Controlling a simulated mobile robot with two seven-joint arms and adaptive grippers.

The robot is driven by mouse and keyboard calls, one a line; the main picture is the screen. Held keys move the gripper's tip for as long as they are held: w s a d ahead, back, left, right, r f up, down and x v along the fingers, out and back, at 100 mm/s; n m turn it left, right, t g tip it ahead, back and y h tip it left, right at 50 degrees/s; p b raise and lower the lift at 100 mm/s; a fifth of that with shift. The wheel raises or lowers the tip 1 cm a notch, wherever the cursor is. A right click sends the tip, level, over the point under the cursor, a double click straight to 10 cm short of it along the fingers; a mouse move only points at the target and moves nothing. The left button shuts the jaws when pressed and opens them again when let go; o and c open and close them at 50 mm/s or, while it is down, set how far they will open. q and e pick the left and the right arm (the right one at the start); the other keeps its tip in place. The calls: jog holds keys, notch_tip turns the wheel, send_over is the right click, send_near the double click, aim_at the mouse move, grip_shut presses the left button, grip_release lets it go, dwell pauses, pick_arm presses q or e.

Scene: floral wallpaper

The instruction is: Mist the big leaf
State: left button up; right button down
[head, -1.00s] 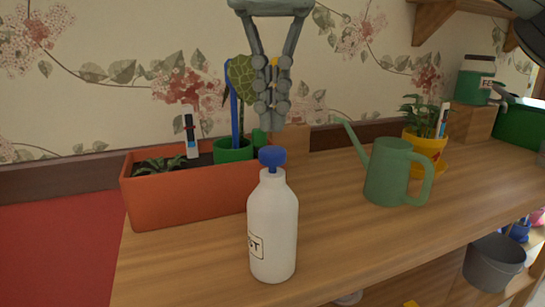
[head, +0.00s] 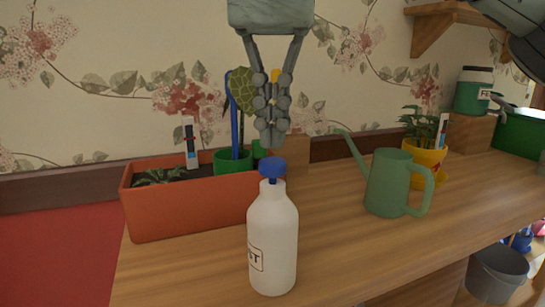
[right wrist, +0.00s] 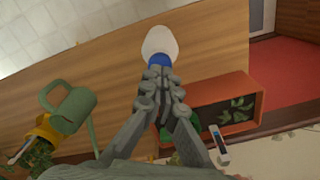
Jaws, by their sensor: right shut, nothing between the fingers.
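The big leaf (head: 243,90) is green with pale veins and stands in a green pot (head: 228,162); my right gripper partly covers it in the head view. A white spray bottle (head: 272,235) with a blue top (head: 272,169) and a label stands upright on the wooden counter. My right gripper (head: 271,140) is shut and empty, just above and behind the blue top in the head view. In the right wrist view, its closed fingertips (right wrist: 160,76) lie right by the blue top (right wrist: 158,60); I cannot tell whether they touch. My left gripper is not in view.
An orange planter (head: 190,208) with a small plant and white marker is behind left. A green watering can (head: 388,185) and yellow plant pot (head: 428,160) stand right. The wooden counter (head: 335,225) is clear between bottle and can. A grey bucket (head: 497,272) is lower right.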

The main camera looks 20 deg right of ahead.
jog(key=shift+f, duration=0.1)
dwell(0.5)
jog(key=shift+f+b, duration=0.9)
jog(key=shift+f, duration=0.45)
jog(key=shift+r, duration=0.1)
jog(key=shift+r+p, duration=1.35)
jog(key=shift+f, duration=0.1)
